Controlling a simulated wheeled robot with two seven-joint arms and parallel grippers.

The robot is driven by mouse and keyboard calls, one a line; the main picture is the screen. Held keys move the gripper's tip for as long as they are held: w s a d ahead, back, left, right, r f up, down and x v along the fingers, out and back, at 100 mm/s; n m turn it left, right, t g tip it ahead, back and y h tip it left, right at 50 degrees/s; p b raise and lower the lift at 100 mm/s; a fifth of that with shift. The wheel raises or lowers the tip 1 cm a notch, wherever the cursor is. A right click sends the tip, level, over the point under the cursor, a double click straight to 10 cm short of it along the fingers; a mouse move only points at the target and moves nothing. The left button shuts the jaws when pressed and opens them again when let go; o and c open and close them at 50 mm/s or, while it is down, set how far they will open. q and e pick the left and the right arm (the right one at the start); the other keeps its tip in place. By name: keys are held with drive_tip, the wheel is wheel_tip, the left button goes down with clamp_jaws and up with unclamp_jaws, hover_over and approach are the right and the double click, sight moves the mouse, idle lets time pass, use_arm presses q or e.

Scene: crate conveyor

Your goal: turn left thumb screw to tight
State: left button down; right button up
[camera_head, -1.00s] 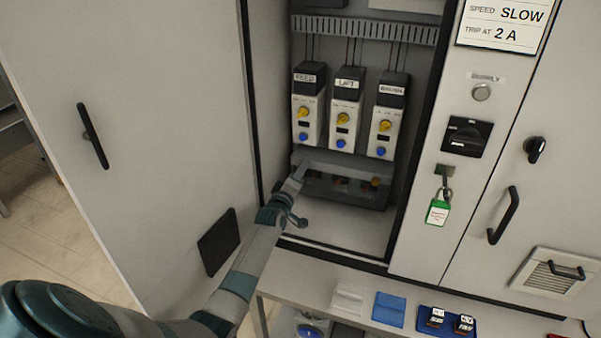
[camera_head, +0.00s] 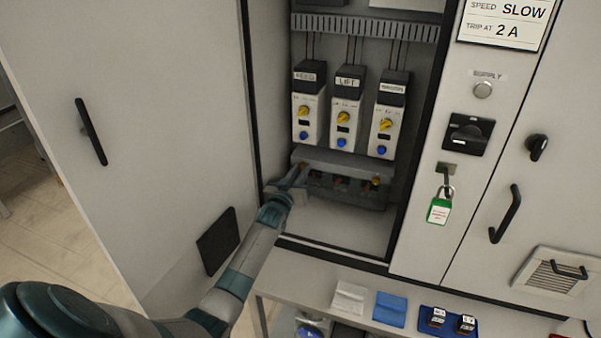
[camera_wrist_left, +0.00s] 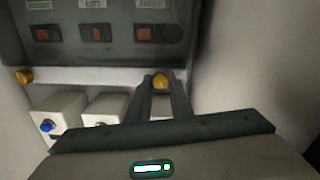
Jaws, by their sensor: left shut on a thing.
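The left thumb screw (camera_wrist_left: 160,80) is a yellow-brass knob. In the left wrist view, which sees the cabinet upside down, it sits between the two fingers of my left gripper (camera_wrist_left: 161,84). The gripper is shut on it. In the head view my left gripper (camera_head: 302,172) reaches the left end of the grey terminal block (camera_head: 340,161) and hides that screw. The right thumb screw (camera_head: 376,181) is at the block's other end; it also shows in the left wrist view (camera_wrist_left: 22,76). How tight either screw is cannot be told. My right gripper is not in view.
Three drive modules (camera_head: 346,108) with yellow and blue knobs stand above the block. The open cabinet door (camera_head: 165,120) is at the left. A green-tagged padlock (camera_head: 439,211) hangs on the right panel. A shelf (camera_head: 290,287) with a blue cloth (camera_head: 389,309) is below.

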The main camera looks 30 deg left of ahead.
use_arm(q)
drive_tip(key=shift+m, duration=1.6)
drive_tip(key=c, duration=1.6)
unclamp_jaws()
drive_tip(key=b+v, duration=0.4)
drive_tip(key=v, duration=1.3)
drive_tip(key=shift+s+d, duration=0.1)
drive_tip(key=shift+s, duration=0.05)
